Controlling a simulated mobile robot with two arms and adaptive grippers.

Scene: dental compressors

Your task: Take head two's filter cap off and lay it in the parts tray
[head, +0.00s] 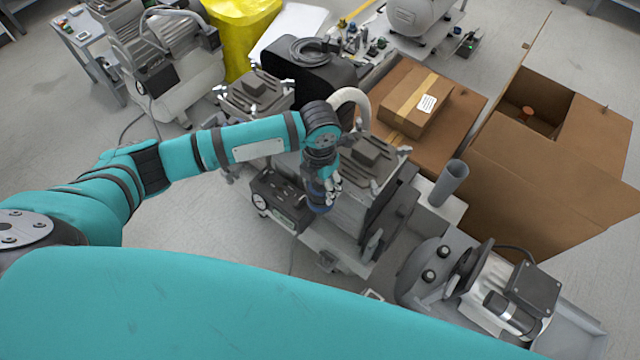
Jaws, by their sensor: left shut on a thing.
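My left gripper (322,193) points down at the near side of the middle compressor (368,185), between its grey ribbed top and a dark control box. It is shut on a small dark blue round part, the filter cap (320,209), which is mostly hidden by the fingers. I cannot tell whether the cap is still seated on the head or free of it. My right gripper is not in view. I cannot make out with certainty which thing is the parts tray.
A dark control box (281,202) sits left of the gripper. A pale curved hose (352,100) rises behind my wrist. A grey cup (450,183) and a motor unit (470,285) stand to the right. Cardboard boxes (545,160) fill the back right. Open floor lies left.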

